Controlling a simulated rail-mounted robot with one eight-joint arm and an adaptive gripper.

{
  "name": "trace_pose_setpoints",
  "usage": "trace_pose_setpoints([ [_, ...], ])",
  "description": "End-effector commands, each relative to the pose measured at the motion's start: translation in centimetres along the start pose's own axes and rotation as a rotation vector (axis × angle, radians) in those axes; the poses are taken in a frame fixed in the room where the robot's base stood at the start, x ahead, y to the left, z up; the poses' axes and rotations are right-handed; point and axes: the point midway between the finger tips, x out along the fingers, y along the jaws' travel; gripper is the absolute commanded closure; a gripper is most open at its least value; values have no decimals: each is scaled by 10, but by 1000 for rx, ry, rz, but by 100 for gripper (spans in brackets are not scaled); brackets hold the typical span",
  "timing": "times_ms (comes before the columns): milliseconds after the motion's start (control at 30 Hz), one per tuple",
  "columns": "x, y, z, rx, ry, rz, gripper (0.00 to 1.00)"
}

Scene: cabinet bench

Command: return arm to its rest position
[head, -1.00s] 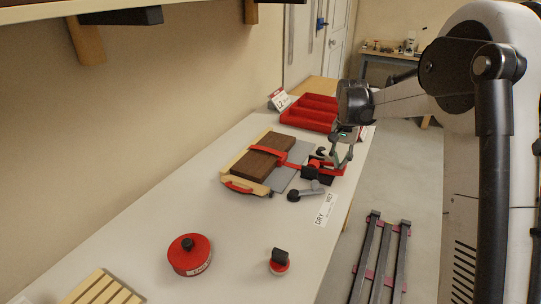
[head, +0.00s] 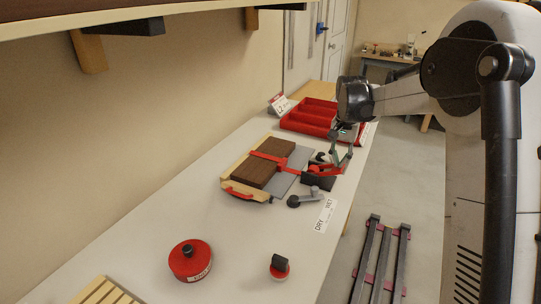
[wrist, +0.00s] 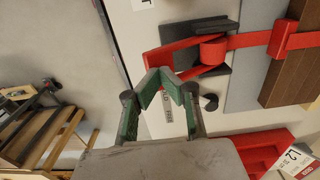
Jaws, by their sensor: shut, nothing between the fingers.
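My gripper (head: 340,166) is at the end of my arm, over the far right edge of the bench. In the wrist view its green-padded fingers (wrist: 160,72) meet at the tips, shut and empty. Beside and below it is a red clamp (head: 325,170) with a black base. The clamp's red bar crosses a brown block (head: 262,163). In the wrist view the red clamp (wrist: 210,52) lies beyond the fingertips. I cannot tell from the frames whether the fingers touch it.
A red divided tray (head: 310,117) stands behind the gripper. A light wooden board (head: 240,183) lies under the block. A dark-knobbed lever (head: 306,197), a red tin (head: 190,261) and a red-based stamp (head: 280,266) are nearer.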

Motion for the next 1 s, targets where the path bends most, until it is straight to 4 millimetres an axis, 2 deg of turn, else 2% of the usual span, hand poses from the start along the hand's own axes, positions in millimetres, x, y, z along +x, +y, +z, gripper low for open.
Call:
trace_pose_setpoints([
  [100, -15, -2, 0, 0, 0, 0, 100],
  [300, -31, -4, 0, 0, 0, 0, 100],
  [800, -32, -4, 0, 0, 0, 0, 100],
  [1000, -41, -4, 0, 0, 0, 0, 100],
])
